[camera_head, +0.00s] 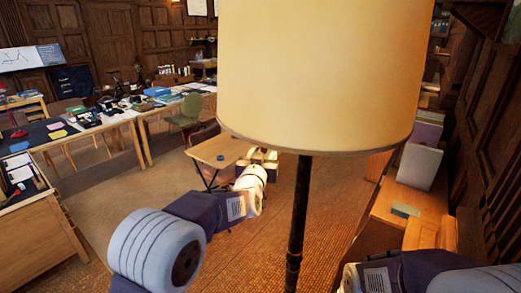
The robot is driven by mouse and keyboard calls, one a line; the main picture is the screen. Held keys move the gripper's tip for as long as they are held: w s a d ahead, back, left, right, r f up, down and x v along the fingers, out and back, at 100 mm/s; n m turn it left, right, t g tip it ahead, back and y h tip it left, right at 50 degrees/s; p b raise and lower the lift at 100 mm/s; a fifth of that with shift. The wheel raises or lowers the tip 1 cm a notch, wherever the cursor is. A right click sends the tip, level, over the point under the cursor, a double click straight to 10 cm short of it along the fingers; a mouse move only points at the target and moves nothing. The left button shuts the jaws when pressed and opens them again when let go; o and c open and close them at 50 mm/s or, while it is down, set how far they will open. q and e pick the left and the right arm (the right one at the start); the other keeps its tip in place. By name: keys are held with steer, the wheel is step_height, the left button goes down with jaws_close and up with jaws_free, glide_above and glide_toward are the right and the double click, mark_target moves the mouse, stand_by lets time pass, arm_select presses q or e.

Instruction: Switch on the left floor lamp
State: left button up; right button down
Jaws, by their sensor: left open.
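A floor lamp stands close in front of me, with a large cream shade (322,75) and a thin dark pole (297,225). I cannot tell whether it is lit, and I make out no switch. My left arm reaches in from the lower left. My left gripper (262,158) is open, pointing away from me, just below the shade's lower left rim and left of the pole in the picture. It looks empty, and its fingertips are small and partly hidden by my wrist. Only links of my right arm show at the bottom right; its gripper is out of view.
A small wooden table (219,151) with a blue object (220,158) stands beyond my left gripper. Long desks (142,146) covered with papers and tools fill the left. A wooden bench (427,204) with boxes runs along the right wall. Open floor lies around the pole.

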stand_by(0.3)
arm_select(q)
steer(key=shift+s, duration=0.25)
steer(key=s+a+b, duration=0.1)
steer(key=s+b, duration=0.2)
steer(key=s, duration=0.4)
steer(key=shift+s+a, duration=0.25)
steer(key=shift+a, duration=0.05)
